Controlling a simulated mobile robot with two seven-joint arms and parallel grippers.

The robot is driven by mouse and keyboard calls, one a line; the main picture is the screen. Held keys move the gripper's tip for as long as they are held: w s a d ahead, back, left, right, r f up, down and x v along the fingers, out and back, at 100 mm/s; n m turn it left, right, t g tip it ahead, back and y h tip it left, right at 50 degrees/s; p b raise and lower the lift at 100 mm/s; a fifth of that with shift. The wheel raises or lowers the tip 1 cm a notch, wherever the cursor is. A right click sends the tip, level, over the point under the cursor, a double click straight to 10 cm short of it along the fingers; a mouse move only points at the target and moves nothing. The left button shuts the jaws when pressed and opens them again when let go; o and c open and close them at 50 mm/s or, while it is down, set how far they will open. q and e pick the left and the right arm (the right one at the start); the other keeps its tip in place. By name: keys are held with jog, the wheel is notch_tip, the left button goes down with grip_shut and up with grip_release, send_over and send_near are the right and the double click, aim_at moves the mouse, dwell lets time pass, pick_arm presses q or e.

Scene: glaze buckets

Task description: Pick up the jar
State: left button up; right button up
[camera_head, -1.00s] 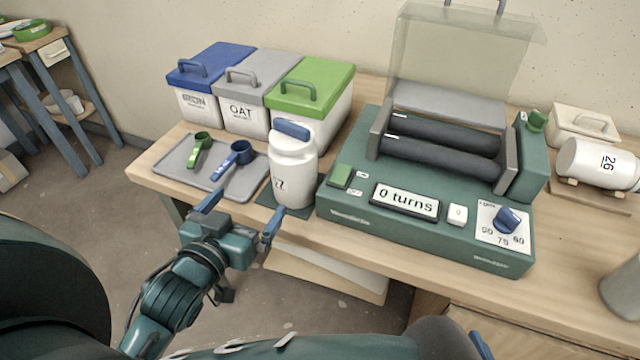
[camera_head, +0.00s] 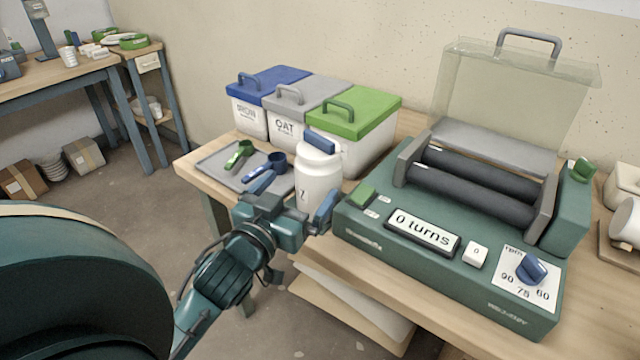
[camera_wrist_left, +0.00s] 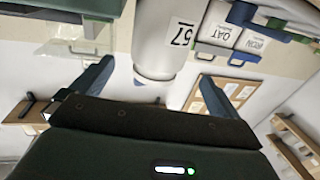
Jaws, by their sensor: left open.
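The white jar (camera_head: 320,180) with a blue handle on its lid stands upright at the table's front edge, left of the green roller machine. My left gripper (camera_head: 295,194) is open at the near side of the jar, with one finger to each side and in front of its lower body. In the left wrist view the jar (camera_wrist_left: 170,40) appears upside down, with a number label, between the two spread fingers (camera_wrist_left: 156,72). I cannot tell whether the fingers touch it. My right gripper is not in view.
The roller machine (camera_head: 450,285) with a raised clear cover is close right of the jar. A grey tray (camera_head: 215,162) with green and blue scoops is on the left. Blue, grey and green-lidded bins (camera_head: 365,115) stand behind. Another white jar (camera_head: 628,220) lies at the right edge.

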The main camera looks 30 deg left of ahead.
aim_at(319, 166)
pick_arm(q)
jog(key=w, duration=0.5)
jog(key=w+a, duration=0.1)
jog(key=w, duration=0.2)
jog(key=shift+w+f, duration=0.3)
jog(key=shift+f, duration=0.05)
jog(key=shift+d, duration=0.1)
jog(key=shift+c, duration=0.2)
jog(key=c, duration=1.2)
jog(key=shift+o, duration=0.2)
jog(key=shift+r, duration=0.25)
